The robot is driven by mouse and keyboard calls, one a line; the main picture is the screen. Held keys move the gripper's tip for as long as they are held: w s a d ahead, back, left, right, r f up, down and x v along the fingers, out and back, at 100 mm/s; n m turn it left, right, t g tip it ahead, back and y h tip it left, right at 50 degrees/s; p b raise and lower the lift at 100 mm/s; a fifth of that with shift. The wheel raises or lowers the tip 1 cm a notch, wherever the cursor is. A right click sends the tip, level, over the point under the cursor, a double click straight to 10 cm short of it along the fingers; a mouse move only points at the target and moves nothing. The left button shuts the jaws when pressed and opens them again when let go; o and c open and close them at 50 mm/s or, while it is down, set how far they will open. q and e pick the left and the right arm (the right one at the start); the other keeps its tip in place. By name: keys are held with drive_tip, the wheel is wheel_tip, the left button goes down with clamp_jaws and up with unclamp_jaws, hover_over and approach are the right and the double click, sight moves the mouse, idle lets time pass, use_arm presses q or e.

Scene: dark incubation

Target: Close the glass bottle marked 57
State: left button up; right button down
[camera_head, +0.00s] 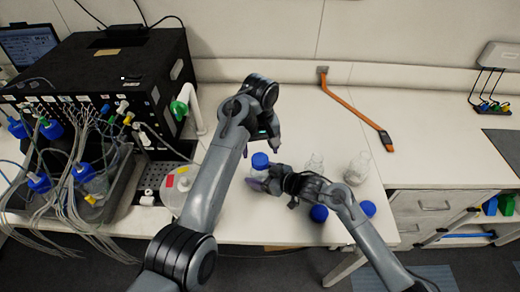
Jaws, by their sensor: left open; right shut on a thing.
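A clear glass bottle (259,171) stands on the white bench with a blue cap (260,160) on its mouth. I cannot tell how tightly the cap sits. No number is readable on any bottle. My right gripper (262,183) reaches in from the right and is shut on this bottle low on its body, partly hiding it. My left gripper (262,148) is open just above the blue cap, its fingers pointing down.
Two uncapped glass bottles, one in the middle (315,163) and one at right (357,168), stand nearby. Two loose blue caps (319,213) (368,208) lie near the front edge. A black tubed device (120,62) fills the left. An orange strap tool (355,112) lies behind; the bench around it is clear.

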sight(260, 159)
use_arm(q)
drive_tip(key=shift+c, duration=0.4)
drive_tip(key=shift+s+a+r+n, duration=0.1)
drive_tip(key=shift+r+n, duration=0.05)
drive_tip(key=shift+n, duration=0.95)
drive_tip(key=r+n, duration=0.1)
drive_tip(key=n, duration=0.1)
drive_tip(key=shift+n, duration=0.4)
drive_tip(key=shift+r+n, duration=0.7)
drive_tip(key=shift+r, duration=0.4)
drive_tip(key=shift+f, duration=0.1)
drive_tip(key=shift+f, duration=3.95)
